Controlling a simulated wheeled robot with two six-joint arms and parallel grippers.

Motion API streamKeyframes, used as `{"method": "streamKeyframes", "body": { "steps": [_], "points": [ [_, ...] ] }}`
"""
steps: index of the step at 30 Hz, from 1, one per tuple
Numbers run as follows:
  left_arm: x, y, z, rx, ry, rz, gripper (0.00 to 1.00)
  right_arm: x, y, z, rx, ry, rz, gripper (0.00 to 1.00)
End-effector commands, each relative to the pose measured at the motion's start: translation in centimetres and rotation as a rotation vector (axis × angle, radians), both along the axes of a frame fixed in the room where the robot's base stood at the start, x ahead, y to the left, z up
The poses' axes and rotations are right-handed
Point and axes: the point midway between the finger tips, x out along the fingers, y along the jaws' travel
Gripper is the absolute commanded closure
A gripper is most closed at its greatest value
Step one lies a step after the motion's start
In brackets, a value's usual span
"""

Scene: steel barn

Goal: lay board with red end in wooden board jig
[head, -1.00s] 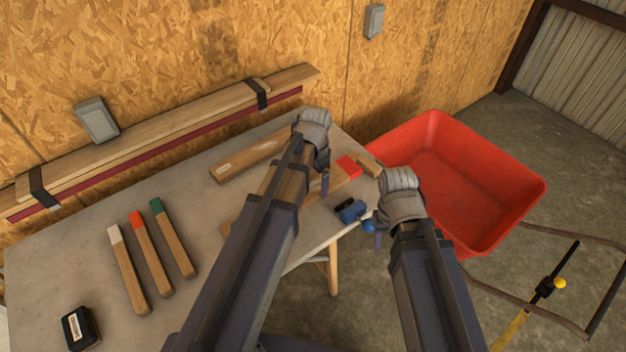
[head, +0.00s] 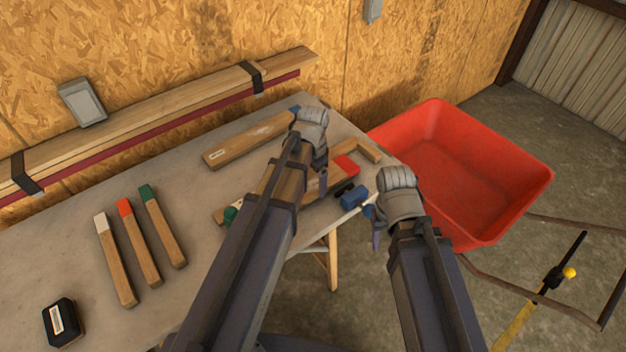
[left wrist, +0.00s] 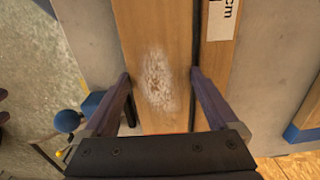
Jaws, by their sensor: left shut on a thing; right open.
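My left gripper (head: 318,168) is shut on the board with the red end (head: 346,165), over the right part of the bench. In the left wrist view its fingers (left wrist: 162,90) flank this board (left wrist: 150,35), which has a pale worn patch. Wooden jig parts show at the board's right end (head: 369,151), beside a blue clamp (head: 354,197). A wooden strip with a "cm" label (left wrist: 218,50) runs beside the board, a dark gap between. My forearm hides much of the jig; I cannot tell whether the board rests in it. My right gripper (head: 376,232) is open and empty off the bench's edge.
A blue-ended board (head: 245,144) lies behind the jig. Boards with white (head: 117,265), red (head: 139,247) and green (head: 163,231) ends lie left, near a black box (head: 64,322). A red tub (head: 490,160) stands right of the bench. Strapped planks (head: 150,122) line the wall.

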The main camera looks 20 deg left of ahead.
Motion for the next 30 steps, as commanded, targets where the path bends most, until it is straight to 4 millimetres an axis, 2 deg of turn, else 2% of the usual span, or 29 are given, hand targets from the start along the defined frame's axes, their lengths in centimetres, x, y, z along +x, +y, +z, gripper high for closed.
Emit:
{"method": "streamKeyframes", "body": {
  "steps": [27, 28, 30],
  "points": [
    [0.0, 0.0, -1.2, 0.0, 0.0, 0.0, 0.9, 0.0, 0.0, -1.2, 0.0, 0.0, 0.0, 0.5],
    [0.0, 0.0, -1.1, 0.0, 0.0, 0.0, 0.05, 0.0, 0.0, -1.1, 0.0, 0.0, 0.0, 0.5],
    [0.0, 0.0, -1.1, 0.0, 0.0, 0.0, 0.0, 0.0, 0.0, -1.1, 0.0, 0.0, 0.0, 0.5]
  ]
}}
